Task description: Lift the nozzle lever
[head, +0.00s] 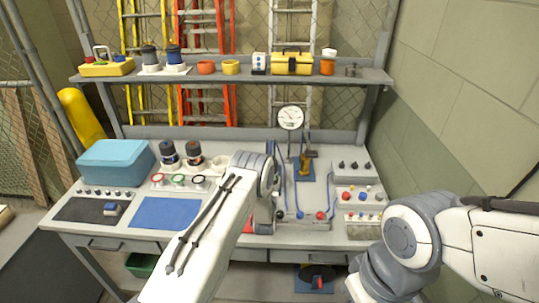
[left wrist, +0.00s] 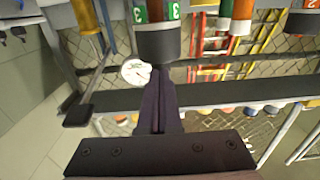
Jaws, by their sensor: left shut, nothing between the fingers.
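A yellow and dark upright fitting (head: 304,165) stands on a blue plate at the back of the bench, below the round gauge. It looks like the nozzle, but its lever is too small to make out. In the left wrist view, which is upside down, a yellow part (left wrist: 87,18) near the gauge may be the same fitting. My left gripper (left wrist: 157,80) is shut and empty, its fingertips close to a dark cylinder end in that view. In the head view my left forearm and wrist hide its fingers. My right arm is at the right, its gripper out of view.
The white gauge (head: 290,118) stands at the back; it also shows in the left wrist view (left wrist: 137,72). A shelf (head: 230,77) runs above the bench. Dark canisters (head: 168,152), a teal box (head: 115,162) and a blue mat (head: 165,212) lie left. Knob panels (head: 357,195) sit right.

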